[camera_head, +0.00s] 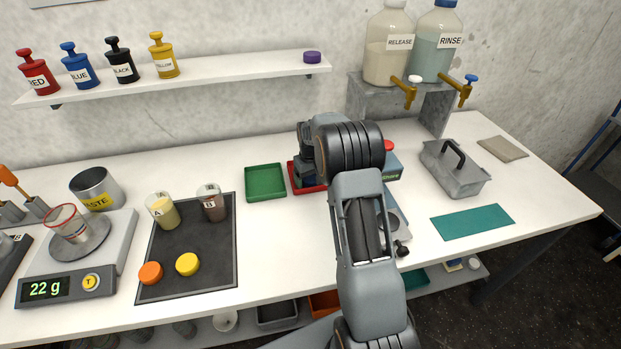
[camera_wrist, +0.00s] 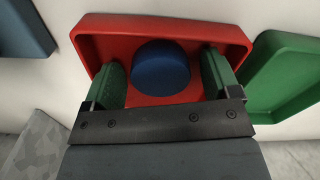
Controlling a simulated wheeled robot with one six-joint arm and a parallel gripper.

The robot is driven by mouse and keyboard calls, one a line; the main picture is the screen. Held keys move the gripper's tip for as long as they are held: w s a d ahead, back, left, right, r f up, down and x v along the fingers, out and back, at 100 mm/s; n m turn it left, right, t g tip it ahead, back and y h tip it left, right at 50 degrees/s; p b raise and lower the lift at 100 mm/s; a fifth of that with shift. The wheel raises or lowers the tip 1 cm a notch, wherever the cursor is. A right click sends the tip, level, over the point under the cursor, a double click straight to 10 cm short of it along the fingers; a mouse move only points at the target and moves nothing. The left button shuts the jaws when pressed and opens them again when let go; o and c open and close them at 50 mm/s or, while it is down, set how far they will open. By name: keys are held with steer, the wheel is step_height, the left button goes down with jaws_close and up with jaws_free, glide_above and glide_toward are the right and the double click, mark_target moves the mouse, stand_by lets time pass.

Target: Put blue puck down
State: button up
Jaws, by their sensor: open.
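The blue puck (camera_wrist: 161,67) rests in the red tray (camera_wrist: 105,28) in the wrist view. My gripper (camera_wrist: 163,72) is open, with one green-padded finger on each side of the puck. In the head view, my arm hides the puck and most of the red tray; the tray's left edge (camera_head: 293,178) shows beside my gripper.
A green tray (camera_head: 265,182) stands empty just left of the red tray. A blue-grey machine (camera_head: 391,164) is close on the right. A purple puck (camera_head: 313,57) sits on the shelf.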

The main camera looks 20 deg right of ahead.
mark_target(310, 178)
step_height(310, 178, up, 11)
steer(key=s+a+r+t, duration=0.1)
steer(key=s+a+r, duration=0.3)
steer(key=s+r, duration=0.15)
steer(key=s+a+t, duration=0.1)
steer(key=s+a, duration=0.3)
steer(key=s, duration=0.6)
steer(key=s+a+f+t, duration=0.1)
steer(key=s+a+t, duration=0.1)
steer(key=s, duration=0.9)
steer(key=shift+s+a+m+b, duration=0.25)
steer(key=shift+a+m+b, duration=0.15)
steer(key=shift+a, duration=0.5)
